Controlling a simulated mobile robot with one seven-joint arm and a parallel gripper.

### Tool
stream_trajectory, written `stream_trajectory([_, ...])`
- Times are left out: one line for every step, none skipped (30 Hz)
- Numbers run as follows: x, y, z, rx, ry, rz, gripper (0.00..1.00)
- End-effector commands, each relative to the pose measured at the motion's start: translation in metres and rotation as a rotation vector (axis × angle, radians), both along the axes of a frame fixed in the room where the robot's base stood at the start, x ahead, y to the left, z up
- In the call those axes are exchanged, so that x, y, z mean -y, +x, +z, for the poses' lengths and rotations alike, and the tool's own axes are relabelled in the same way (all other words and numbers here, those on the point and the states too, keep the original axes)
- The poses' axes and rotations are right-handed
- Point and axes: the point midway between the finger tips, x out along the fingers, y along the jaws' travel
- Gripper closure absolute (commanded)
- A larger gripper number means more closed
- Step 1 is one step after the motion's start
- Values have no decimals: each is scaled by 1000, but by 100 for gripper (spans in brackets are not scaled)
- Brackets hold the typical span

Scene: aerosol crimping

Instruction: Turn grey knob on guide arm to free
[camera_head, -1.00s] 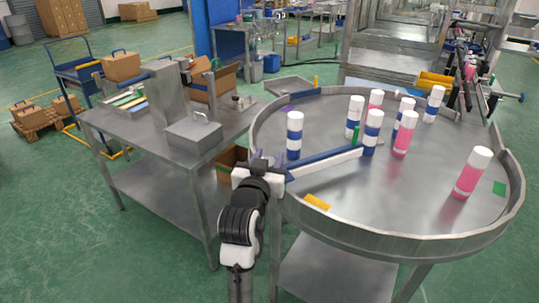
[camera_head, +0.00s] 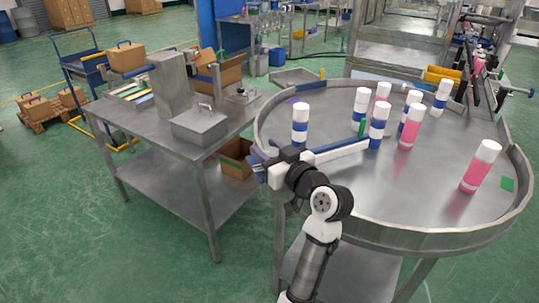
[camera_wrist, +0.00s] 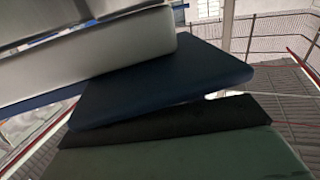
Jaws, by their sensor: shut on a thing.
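The guide arm (camera_head: 342,150) is a white and blue bar reaching over the round steel table from its left rim. Its outer end lies by the standing cans. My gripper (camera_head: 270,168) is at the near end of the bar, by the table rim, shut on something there. The grey knob cannot be made out in the head view; my gripper and wrist cover that spot. The wrist view is a close-up with a pale grey block (camera_wrist: 85,60), a dark blue slab (camera_wrist: 165,82) and a dark green surface (camera_wrist: 190,155). No knob shape is clear in it.
The round table (camera_head: 400,225) has a raised rim. Several white-capped cans stand on it, including a blue-banded can (camera_head: 300,126) near the bar and a pink can (camera_head: 481,168) at right. A steel workbench (camera_head: 133,120) with a grey box (camera_head: 199,127) stands at left.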

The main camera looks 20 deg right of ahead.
Motion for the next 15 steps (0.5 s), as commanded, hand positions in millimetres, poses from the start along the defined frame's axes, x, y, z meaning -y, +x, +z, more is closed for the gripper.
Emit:
stream_trajectory([2, 0, -3, 0, 0, 32, 84])
stream_trajectory([1, 0, -4, -1, 1, 52, 84])
stream_trajectory([1, 0, -3, -1, 1, 78, 84])
stream_trajectory([0, 0, -3, -2, 1, 97, 84])
stream_trajectory([0, 0, -4, -3, 1, 114, 84])
stream_trajectory([0, -1, -3, -2, 0, 136, 84])
stream_trajectory([-1, -1, -3, -3, 1, 151, 84])
stream_trajectory([-1, -1, -3, -2, 1, 165, 84])
stream_trajectory([-2, -1, -3, -3, 1, 181, 84])
stream_trajectory([-2, -1, -3, -3, 1, 193, 84])
stream_trajectory([-2, -1, -3, -3, 2, 202, 84])
stream_trajectory([-2, -1, -3, -3, 2, 213, 84])
stream_trajectory([-2, -1, -3, -4, 3, 221, 84])
stream_trajectory([-3, -1, -2, -5, 3, 228, 84])
stream_trajectory([-3, -1, -2, -5, 3, 235, 84])
